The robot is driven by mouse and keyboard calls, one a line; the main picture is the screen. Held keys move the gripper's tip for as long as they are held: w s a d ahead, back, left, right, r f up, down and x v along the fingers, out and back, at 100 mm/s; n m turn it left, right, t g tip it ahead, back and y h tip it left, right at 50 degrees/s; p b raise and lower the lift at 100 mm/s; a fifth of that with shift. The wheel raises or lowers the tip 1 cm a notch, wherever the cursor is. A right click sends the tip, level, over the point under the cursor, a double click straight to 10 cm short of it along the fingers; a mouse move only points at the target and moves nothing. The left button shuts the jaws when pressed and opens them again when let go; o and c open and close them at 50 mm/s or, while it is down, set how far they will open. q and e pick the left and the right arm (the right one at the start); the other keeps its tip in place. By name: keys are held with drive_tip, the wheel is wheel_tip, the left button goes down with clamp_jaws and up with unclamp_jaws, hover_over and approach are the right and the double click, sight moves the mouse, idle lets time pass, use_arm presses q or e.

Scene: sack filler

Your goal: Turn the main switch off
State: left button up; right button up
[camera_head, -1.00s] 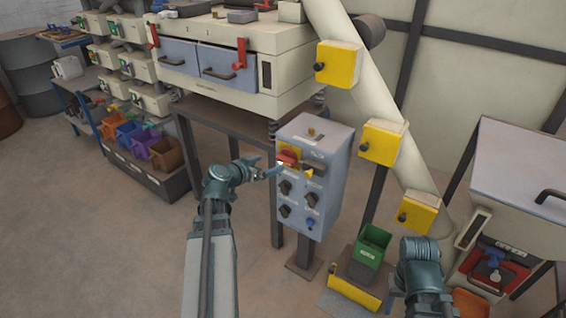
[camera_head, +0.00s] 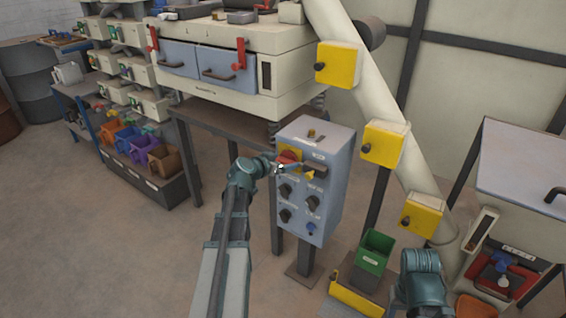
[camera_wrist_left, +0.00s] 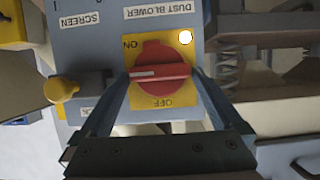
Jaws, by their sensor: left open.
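The main switch is a red rotary knob on a yellow plate, on the front of the blue-grey control box. It shows in the head view (camera_head: 288,156), partly covered by my gripper, and upside down in the left wrist view (camera_wrist_left: 160,72). There its bar lies level, its white mark pointing left, below the ON label; OFF is at the plate's bottom edge. My left gripper (camera_head: 278,167) is open, its fingers on either side of the knob (camera_wrist_left: 161,78). Whether they touch it is unclear. Only part of my right arm shows at bottom right.
The control box (camera_head: 335,180) also carries several black knobs, a yellow-tipped control (camera_wrist_left: 62,90) beside the switch and a blue button (camera_head: 310,227). A lit white lamp (camera_wrist_left: 186,37) is at the plate's corner. A green bin (camera_head: 375,250) stands right of the box.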

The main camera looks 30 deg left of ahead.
use_arm(q)
drive_tip(key=c, duration=1.1)
drive_tip(key=shift+o, duration=0.2)
drive_tip(key=n+h, duration=0.1)
drive_tip(key=n+h+b, duration=0.1)
drive_tip(key=shift+a+f+n, duration=0.2)
drive_tip(key=shift+a+n, duration=0.15)
drive_tip(key=shift+n, duration=0.05)
drive_tip(key=shift+a+f+n+t+h+b, duration=0.15)
drive_tip(key=shift+n+t+h+b, duration=0.5)
drive_tip(key=shift+n+b, duration=1)
drive_tip(key=shift+a+f+n+t+h+b, duration=0.1)
drive_tip(key=shift+f+n+t+h+b, duration=0.15)
drive_tip(key=shift+n+h+b, duration=1.3)
drive_tip(key=shift+a+f+n+t+h+b, duration=0.15)
drive_tip(key=shift+n+t+h+b, duration=0.25)
drive_tip(key=shift+n+b, duration=1.3)
drive_tip(key=shift+d+n+p, duration=0.1)
drive_tip(key=shift+n+p, duration=0.3)
drive_tip(key=shift+n, duration=0.1)
